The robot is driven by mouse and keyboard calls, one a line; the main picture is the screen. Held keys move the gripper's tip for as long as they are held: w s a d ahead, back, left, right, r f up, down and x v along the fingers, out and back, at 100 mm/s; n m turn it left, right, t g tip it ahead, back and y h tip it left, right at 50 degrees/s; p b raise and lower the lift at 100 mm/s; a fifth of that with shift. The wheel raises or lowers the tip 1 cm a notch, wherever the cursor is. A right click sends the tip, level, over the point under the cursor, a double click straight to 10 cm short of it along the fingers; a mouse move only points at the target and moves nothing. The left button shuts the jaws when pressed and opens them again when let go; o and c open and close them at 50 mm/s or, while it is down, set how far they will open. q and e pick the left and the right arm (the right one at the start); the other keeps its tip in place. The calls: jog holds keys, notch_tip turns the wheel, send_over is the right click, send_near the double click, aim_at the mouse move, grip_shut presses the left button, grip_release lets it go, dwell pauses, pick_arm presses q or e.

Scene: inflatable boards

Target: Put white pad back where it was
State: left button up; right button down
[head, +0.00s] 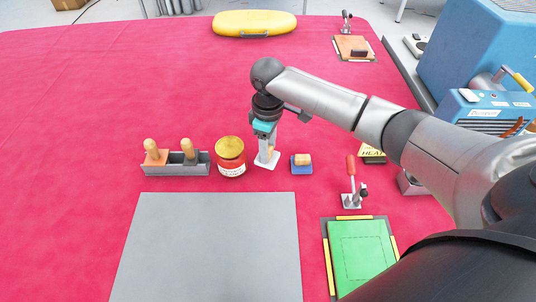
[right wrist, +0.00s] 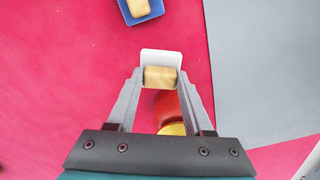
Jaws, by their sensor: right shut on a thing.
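The white pad (head: 263,166) is a small white plate with a wooden handle. My right gripper (head: 270,149) is shut on that handle from above, between the red tin and the blue pad. In the right wrist view the wooden handle (right wrist: 160,77) sits between my fingertips, and the white plate (right wrist: 161,56) shows beyond it. I cannot tell whether the plate touches the red table or hangs just above it. A blue pad (head: 301,169) with a wooden handle stands just right of it. My left gripper is not in view.
A red tin with a gold lid (head: 231,150) stands close left of the gripper. Left of it, a grey rack (head: 176,170) holds an orange pad (head: 155,157) and another wooden-handled pad. A grey mat (head: 210,245) lies bare in front. A red-handled clamp (head: 351,180) stands right.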

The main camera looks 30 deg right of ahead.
jog(key=shift+f, duration=1.3)
jog(key=shift+f, duration=0.1)
jog(key=shift+c, duration=1.5)
grip_release()
notch_tip(320, 180, up, 12)
jog(key=p, duration=0.2)
